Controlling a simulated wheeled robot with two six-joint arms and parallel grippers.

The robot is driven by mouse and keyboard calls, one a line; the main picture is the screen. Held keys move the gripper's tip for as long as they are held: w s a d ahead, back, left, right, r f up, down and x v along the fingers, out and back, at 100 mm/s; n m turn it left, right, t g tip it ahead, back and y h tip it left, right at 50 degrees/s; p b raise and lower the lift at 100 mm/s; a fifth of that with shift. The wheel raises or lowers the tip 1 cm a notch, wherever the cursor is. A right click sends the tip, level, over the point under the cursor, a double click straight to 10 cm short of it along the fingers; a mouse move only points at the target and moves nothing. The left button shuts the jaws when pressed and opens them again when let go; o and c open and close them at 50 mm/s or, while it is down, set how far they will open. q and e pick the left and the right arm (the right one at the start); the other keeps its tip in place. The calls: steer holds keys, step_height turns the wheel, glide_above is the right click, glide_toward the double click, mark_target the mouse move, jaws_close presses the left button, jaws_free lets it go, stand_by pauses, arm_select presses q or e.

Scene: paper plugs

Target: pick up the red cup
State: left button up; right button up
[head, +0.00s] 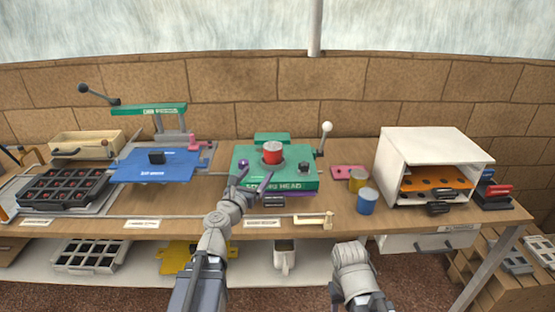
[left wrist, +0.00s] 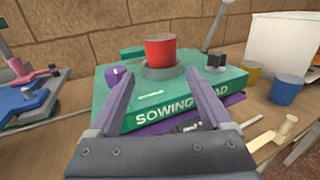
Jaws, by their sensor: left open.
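The red cup (head: 272,151) stands upright in a grey ring on top of the green sowing head (head: 302,181). In the left wrist view the red cup (left wrist: 160,50) is just beyond the fingertips, near the middle. My left gripper (head: 254,178) is open, in front of the sowing head, with nothing between its fingers. In the left wrist view its two purple fingers (left wrist: 157,84) are spread, and the cup shows in the gap between and beyond them. My right forearm shows at the bottom of the head view, but its fingers cannot be made out.
A yellow cup (head: 358,181) and a blue cup (head: 367,201) stand right of the sowing head. A lever with a white ball (head: 326,127) rises at its right. A blue plate (head: 156,165) is on the left, and a white open-fronted box (head: 386,165) on the right.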

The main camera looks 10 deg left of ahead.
mark_target(269, 157)
arm_select(q)
steer(key=w, duration=0.4)
steer(key=w+d, duration=0.1)
steer(key=w, duration=0.6)
steer(key=shift+w+d, duration=0.2)
steer(key=shift+w, duration=0.2)
steer(key=shift+s, duration=0.1)
steer(key=c, duration=1)
step_height(269, 157, up, 10)
steer(key=p, duration=1)
